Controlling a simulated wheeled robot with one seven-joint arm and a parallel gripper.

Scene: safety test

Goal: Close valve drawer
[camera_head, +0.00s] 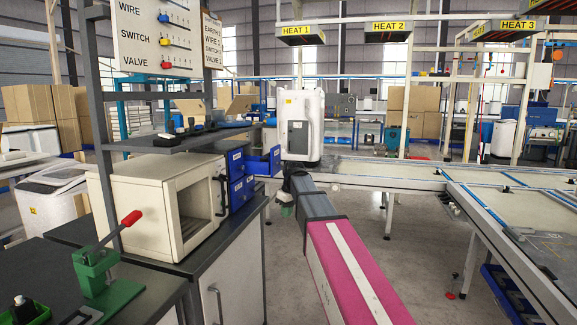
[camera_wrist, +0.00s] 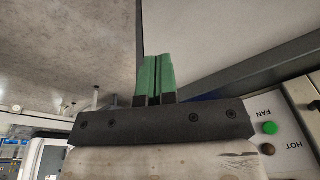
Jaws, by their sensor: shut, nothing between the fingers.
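A blue drawer unit (camera_head: 240,192) with small white labels stands on the dark bench, beside the cream box. One upper blue drawer (camera_head: 266,163) sticks out to the right, pulled open. The labels are too small to read, so I cannot tell which is the valve drawer. My gripper (camera_head: 287,210) is at the end of my arm, below and to the right of the open drawer, apart from it. Its green fingers also show in the wrist view (camera_wrist: 155,78), pressed together and empty. No drawer is clearly visible in the wrist view.
The cream box (camera_head: 165,205) with a window fills the bench left of the drawers. A green clamp with a red handle (camera_head: 95,265) stands at the front left. A grey shelf (camera_head: 175,138) is above. A conveyor table (camera_head: 390,175) runs behind my arm. A panel with a green button (camera_wrist: 269,128) is near.

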